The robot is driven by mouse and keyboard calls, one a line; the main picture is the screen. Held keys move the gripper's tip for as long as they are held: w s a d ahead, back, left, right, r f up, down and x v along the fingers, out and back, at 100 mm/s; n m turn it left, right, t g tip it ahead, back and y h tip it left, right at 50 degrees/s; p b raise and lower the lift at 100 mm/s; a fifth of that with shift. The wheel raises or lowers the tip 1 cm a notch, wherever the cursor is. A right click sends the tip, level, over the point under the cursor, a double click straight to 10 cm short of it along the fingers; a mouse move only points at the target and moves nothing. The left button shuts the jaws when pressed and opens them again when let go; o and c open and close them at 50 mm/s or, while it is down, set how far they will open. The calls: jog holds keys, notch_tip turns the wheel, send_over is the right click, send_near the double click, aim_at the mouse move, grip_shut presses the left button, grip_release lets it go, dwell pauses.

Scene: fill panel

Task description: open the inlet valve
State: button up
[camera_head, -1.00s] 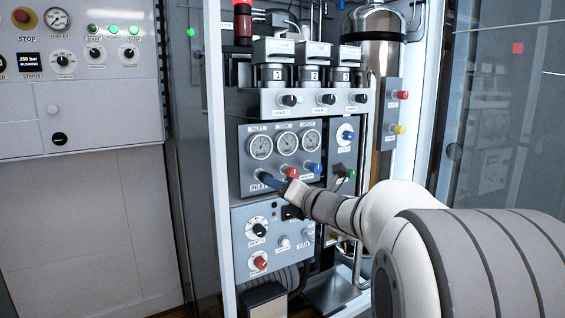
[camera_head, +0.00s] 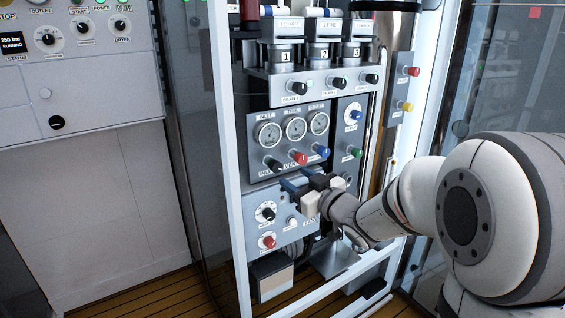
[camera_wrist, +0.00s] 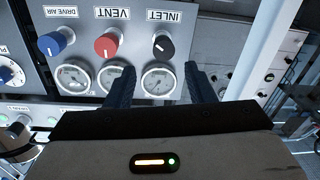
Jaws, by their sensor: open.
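The inlet valve is a black knob (camera_head: 272,163) at the left end of a row of three under the gauges. In the wrist view, the black knob (camera_wrist: 163,47) is under its INLET label and shows a pale mark; its exact angle is hard to tell. My gripper (camera_head: 290,180) is open and empty, its blue fingers just below and right of the knob in the head view. In the wrist view, my gripper (camera_wrist: 160,72) has its fingers spread either side of the knob's line, apart from it.
The red vent knob (camera_head: 299,158) and blue drive air knob (camera_head: 322,152) sit close beside the inlet knob. Three gauges (camera_head: 294,129) are above. A lower panel with a red button (camera_head: 268,242) is below. The cabinet's white post (camera_head: 226,170) stands to the left.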

aim_at(278, 168)
jog(key=x, duration=0.7)
jog(key=shift+a+f+b, duration=0.1)
jog(key=shift+a+b, duration=0.2)
jog(key=shift+a, duration=0.1)
jog(key=c, duration=0.9)
jog(key=shift+f, duration=0.1)
jog(key=shift+c, duration=0.3)
